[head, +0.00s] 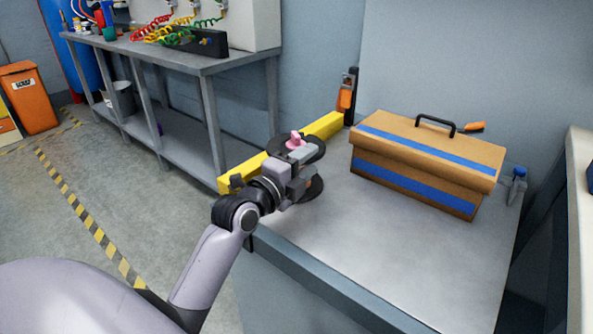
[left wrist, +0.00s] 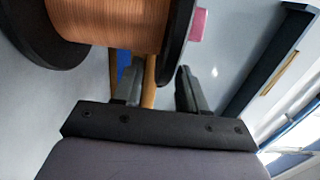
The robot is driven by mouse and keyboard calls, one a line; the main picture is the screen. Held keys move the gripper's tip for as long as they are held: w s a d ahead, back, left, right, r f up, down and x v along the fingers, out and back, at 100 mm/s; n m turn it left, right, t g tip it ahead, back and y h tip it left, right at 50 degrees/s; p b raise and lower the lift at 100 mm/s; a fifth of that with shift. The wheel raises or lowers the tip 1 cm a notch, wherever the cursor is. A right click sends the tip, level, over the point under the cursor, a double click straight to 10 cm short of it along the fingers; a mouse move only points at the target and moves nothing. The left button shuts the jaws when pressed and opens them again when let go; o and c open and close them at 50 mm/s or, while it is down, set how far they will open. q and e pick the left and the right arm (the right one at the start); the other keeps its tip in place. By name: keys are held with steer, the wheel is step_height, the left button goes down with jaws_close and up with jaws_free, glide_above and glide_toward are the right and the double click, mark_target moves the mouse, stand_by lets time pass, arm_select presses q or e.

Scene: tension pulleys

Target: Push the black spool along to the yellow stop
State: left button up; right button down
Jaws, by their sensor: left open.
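The black spool (head: 315,151) stands on the grey worktop, partly hidden behind my left gripper. It has black round flanges, copper-coloured winding and a pink part on top. In the left wrist view the spool (left wrist: 108,22) fills the upper left, close to the fingers. The yellow stop (head: 326,125) is a long yellow bar along the worktop's far left edge, just behind the spool; I cannot tell whether they touch. My left gripper (head: 298,178) is at the spool's near side. Its fingers (left wrist: 158,85) are apart with nothing held between them. My right gripper is out of view.
A tan toolbox (head: 430,155) with blue stripes stands right of the spool. An orange and black tool (head: 347,95) stands at the back corner by the wall. The front of the worktop (head: 390,255) is clear. A grey bench (head: 170,55) is at the far left.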

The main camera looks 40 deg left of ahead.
arm_select(q)
steer(key=shift+w, duration=0.45)
jaws_close()
stand_by(1.2)
